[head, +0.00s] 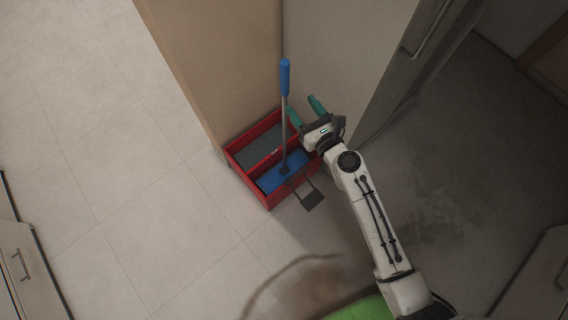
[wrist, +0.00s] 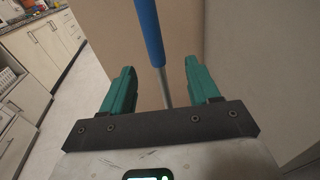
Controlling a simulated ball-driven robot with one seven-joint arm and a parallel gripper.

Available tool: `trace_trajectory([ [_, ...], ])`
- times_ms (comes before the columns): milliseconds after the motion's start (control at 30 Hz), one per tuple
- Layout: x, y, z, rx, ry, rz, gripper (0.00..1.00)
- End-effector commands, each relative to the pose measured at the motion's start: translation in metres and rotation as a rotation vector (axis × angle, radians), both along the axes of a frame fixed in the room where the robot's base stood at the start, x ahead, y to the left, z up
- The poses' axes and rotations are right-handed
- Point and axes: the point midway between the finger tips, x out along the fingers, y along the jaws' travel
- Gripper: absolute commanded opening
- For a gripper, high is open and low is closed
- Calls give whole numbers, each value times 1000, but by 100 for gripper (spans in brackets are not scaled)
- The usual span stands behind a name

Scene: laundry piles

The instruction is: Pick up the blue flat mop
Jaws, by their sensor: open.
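The blue flat mop stands upright in a red bin, its blue handle grip (head: 285,78) at the top and its flat blue head (head: 270,181) down in the bin. My gripper (head: 304,108) is beside the mop's pole, near its upper half. In the wrist view my gripper (wrist: 160,82) is open, its two green fingers apart. The mop's blue grip (wrist: 149,30) and grey pole (wrist: 166,88) show between the fingers in that view.
The red bin (head: 243,176) stands on the tiled floor against a tan wall (head: 215,60) corner. A grey door or cabinet (head: 390,75) is close on the right. Free floor (head: 110,140) lies to the left. White cabinets (wrist: 45,50) show in the wrist view.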

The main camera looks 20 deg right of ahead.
Motion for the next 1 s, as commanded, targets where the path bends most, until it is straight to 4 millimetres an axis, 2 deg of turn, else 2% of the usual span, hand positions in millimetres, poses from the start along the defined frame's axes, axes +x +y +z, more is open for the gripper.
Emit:
trace_trajectory([
  [133, 24, 3, 0, -4, -2, 1, 61],
  [367, 40, 6, -1, -6, -1, 3, 61],
  [700, 83, 17, -2, -7, -2, 3, 61],
  [1000, 89, 18, -2, -7, -1, 3, 61],
])
